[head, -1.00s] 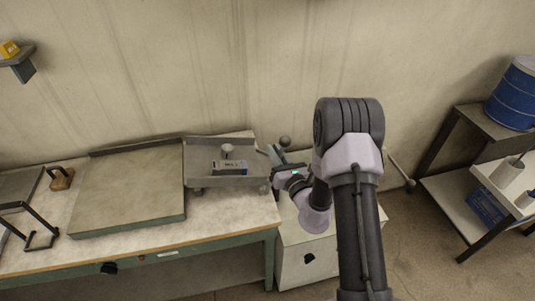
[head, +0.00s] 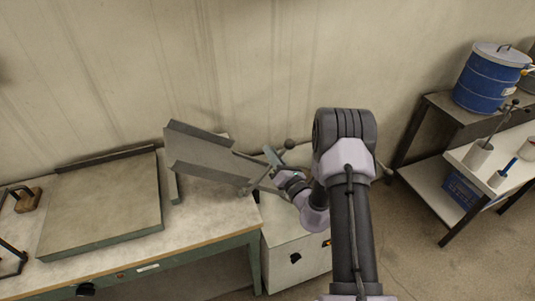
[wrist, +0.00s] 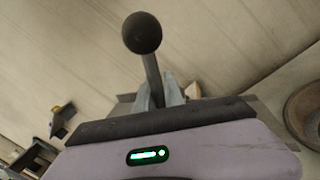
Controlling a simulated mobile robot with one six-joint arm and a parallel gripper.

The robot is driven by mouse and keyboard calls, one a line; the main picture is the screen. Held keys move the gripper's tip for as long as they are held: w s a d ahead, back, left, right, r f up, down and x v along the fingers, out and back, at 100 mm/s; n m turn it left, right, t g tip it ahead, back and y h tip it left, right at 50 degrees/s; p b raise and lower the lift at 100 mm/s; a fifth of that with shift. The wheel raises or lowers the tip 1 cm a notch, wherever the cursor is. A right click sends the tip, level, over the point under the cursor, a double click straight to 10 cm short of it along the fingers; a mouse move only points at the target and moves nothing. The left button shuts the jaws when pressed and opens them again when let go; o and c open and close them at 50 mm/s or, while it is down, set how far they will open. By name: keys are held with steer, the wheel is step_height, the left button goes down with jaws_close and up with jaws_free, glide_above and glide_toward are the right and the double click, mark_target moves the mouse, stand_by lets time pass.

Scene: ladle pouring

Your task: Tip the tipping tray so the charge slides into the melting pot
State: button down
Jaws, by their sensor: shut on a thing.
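The grey tipping tray (head: 203,152) stands tilted steeply in the head view, its left end raised and its right end low toward my gripper. A lever with a dark ball knob (head: 290,144) is at its right. My gripper (head: 272,172) is shut on the lever's rod; in the wrist view, the fingers (wrist: 159,95) close around the rod (wrist: 152,70) below the ball (wrist: 142,32). The charge is not visible in either current view. A round brown rim (wrist: 303,112) shows at the right of the wrist view; I cannot tell if it is the melting pot.
A flat slab (head: 100,205) lies on the bench left of the tray. A white cabinet (head: 290,262) stands beside the bench, below my arm. Floor shows between.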

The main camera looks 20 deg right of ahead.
steer(key=shift+d+f, duration=0.15)
steer(key=shift+d, duration=0.15)
steer(key=shift+m, duration=0.3)
steer(key=c, duration=1.5)
jaws_free()
steer(key=shift+w+d+f, duration=0.1)
steer(key=shift+f, duration=0.05)
steer(key=shift+o, duration=0.2)
steer(key=s+d+f+b, duration=0.1)
steer(key=s+d+f, duration=0.1)
steer(key=s, duration=1.5)
steer(key=shift+s+d, duration=0.15)
steer(key=shift+d, duration=0.05)
